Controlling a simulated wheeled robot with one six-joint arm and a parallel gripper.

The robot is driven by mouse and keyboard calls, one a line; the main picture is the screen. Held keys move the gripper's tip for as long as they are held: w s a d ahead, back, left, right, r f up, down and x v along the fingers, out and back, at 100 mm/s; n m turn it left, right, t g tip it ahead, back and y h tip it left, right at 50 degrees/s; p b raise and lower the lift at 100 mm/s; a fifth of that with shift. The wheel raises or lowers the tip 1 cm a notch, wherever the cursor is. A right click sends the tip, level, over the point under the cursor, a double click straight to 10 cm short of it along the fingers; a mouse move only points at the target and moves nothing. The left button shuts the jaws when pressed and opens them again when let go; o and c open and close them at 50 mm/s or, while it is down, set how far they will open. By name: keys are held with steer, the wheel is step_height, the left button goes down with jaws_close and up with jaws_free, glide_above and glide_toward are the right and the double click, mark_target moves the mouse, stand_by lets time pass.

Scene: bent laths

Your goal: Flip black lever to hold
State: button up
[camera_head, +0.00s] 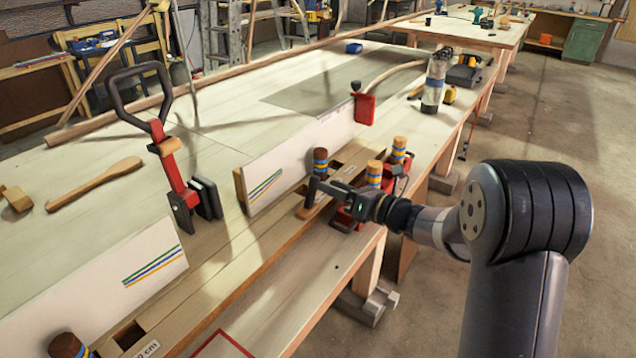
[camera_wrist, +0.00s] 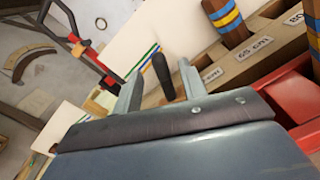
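A black lever (camera_wrist: 164,75), a dark rounded rod, shows in the wrist view between the two fingertips of my gripper (camera_wrist: 160,86). In the head view my gripper (camera_head: 316,196) is low over the bench's near edge, beside a red fixture (camera_head: 342,219). The black lever is not clear there. A white board (camera_head: 300,155) with coloured stripes stands on edge beyond the gripper.
Striped wooden pegs (camera_head: 374,174) stand close to my gripper. A red clamp (camera_head: 172,165) with a black loop handle rises at the left. A second red clamp (camera_head: 365,109) is at the board's far end. The bench top (camera_head: 110,235) has free room at left.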

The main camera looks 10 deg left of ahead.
mark_target(310, 178)
steer(key=shift+v, duration=1.7)
steer(key=p+x, duration=0.1)
steer(key=x, duration=1)
steer(key=shift+s+a, duration=0.1)
steer(key=shift+s, duration=0.15)
steer(key=shift+r, duration=0.1)
